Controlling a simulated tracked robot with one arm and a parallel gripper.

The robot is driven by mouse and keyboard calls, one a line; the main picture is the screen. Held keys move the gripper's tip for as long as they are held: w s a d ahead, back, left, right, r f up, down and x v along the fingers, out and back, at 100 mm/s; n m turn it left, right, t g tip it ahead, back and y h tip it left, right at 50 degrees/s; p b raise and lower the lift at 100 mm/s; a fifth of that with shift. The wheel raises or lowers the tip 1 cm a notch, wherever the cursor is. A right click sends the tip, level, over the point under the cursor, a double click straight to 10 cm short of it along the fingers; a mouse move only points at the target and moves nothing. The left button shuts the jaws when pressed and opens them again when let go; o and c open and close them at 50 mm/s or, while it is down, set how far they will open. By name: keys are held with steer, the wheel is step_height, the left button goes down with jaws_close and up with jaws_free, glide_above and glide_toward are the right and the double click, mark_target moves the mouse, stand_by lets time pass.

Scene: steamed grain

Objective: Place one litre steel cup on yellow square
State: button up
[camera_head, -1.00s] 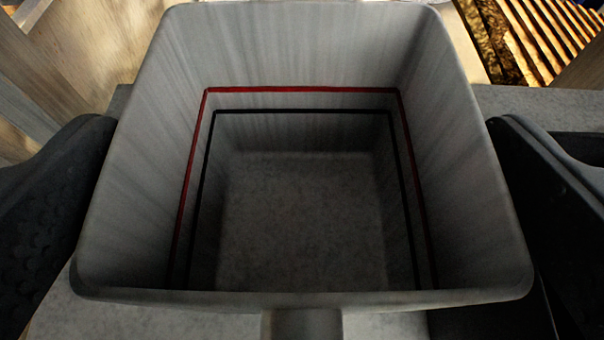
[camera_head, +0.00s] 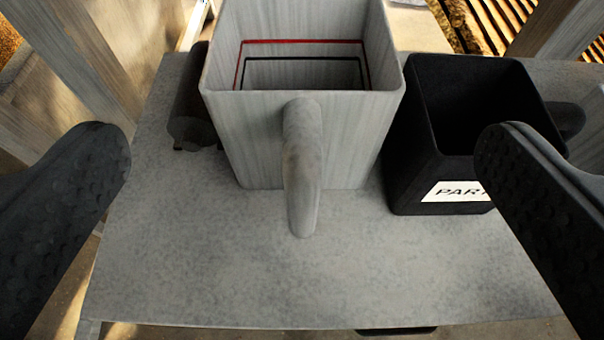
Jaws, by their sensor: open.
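A square, tapered grey steel cup (camera_head: 255,135) stands upright on a grey table (camera_head: 200,270). It has a red line and a black line around its inside, and its handle (camera_head: 302,175) points toward me. My gripper (camera_head: 302,150) is open and empty. Its left finger is at the left edge of the view and its right finger is at the right. The cup is between and beyond the fingers, apart from both. No yellow square is in view.
A black square cup (camera_head: 430,170) with a white label stands close to the steel cup's right, partly behind my right finger. A dark cylindrical object (camera_head: 190,120) is at its left. The table's front area is clear. Wooden posts (camera_head: 75,60) rise at the back left.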

steer(key=shift+v, duration=0.85)
